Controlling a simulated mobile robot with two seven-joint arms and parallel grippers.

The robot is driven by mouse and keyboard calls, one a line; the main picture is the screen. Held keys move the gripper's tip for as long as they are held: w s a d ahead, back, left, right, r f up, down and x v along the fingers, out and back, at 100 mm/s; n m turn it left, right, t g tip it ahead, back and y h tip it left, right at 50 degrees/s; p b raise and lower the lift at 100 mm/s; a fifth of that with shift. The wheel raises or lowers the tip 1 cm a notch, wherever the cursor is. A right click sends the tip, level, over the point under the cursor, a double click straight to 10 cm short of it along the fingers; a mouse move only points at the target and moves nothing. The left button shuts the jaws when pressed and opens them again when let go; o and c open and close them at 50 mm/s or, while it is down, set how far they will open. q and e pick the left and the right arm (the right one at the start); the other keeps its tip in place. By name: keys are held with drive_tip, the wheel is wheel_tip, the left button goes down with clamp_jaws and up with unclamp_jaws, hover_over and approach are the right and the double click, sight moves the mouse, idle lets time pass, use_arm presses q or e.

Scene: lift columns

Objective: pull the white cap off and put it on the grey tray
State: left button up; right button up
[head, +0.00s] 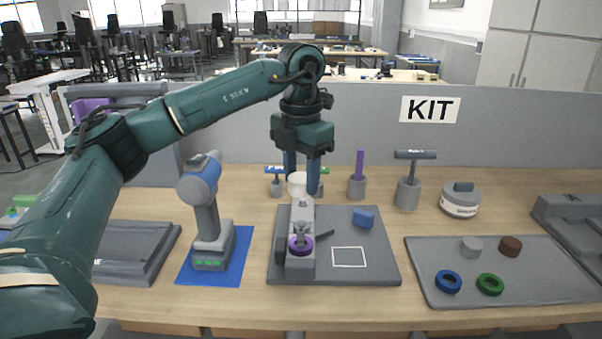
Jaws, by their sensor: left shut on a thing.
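The white cap (297,183) is at the upper end of the grey fixture (303,213) on the dark grey base plate (375,270). My left gripper (301,186) points straight down from above and is shut on the cap, one blue finger on each side. I cannot tell whether the cap still touches the fixture. The grey tray (432,292) lies at the right and holds a blue ring (448,282), a green ring (490,284), a grey round piece (472,246) and a brown round piece (510,245). My right gripper is not in view.
A blue-and-grey power drill (205,210) stands on a blue mat left of the plate. A blue block (363,218) lies on the plate. Behind stand a purple-handled tool (360,166), a hammer-like tool (412,180) and a round tape case (461,199). The tray's middle has free room.

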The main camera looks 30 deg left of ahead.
sight(301, 177)
use_arm(q)
drive_tip(key=shift+r+p, duration=2.15)
drive_tip(key=shift+r, duration=0.35)
